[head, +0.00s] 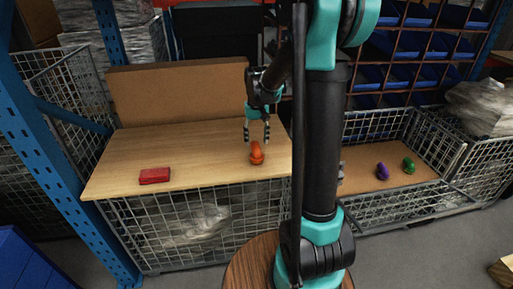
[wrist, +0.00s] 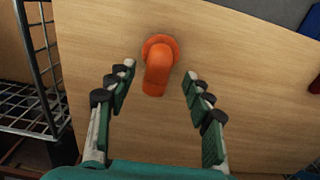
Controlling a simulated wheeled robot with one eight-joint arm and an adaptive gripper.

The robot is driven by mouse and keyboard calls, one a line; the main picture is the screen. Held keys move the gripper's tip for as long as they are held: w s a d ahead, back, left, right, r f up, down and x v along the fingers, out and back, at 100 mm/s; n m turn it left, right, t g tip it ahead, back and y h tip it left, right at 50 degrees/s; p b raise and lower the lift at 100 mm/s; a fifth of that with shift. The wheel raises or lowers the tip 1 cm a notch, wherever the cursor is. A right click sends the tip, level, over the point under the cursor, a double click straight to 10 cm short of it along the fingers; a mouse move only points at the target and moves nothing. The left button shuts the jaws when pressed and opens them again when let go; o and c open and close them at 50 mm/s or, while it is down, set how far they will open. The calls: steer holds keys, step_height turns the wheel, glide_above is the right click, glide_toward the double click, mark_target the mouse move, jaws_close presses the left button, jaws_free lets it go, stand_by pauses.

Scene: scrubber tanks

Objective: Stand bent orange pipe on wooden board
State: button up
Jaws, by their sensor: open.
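The bent orange pipe (head: 257,153) is on the light wooden board (head: 210,143), near the board's right side in the head view. In the wrist view the orange pipe (wrist: 157,68) shows a round flange on the board (wrist: 110,30) and a bent end pointing toward my gripper; it appears to stand on its flange. My gripper (head: 257,137) is open just above the pipe in the head view. In the wrist view my gripper's fingertips (wrist: 158,70) are spread on both sides of the pipe, with gaps, and nothing is held.
A red block (head: 155,176) lies at the board's front left. An upright brown panel (head: 180,92) stands behind. A wire crate at right holds a purple piece (head: 382,171) and a green piece (head: 408,165). Wire mesh (wrist: 28,80) lies beyond the board's left edge in the wrist view.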

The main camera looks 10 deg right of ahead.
mark_target(257, 147)
step_height(257, 147, up, 6)
steer(key=s+d+f+t, duration=0.1)
steer(key=s+f, duration=0.4)
steer(key=s, duration=0.6)
steer(key=s+d+f+t, duration=0.2)
steer(key=s+f, duration=0.4)
steer(key=s, duration=0.5)
steer(key=shift+s+d+t, duration=0.25)
steer(key=shift+t, duration=0.35)
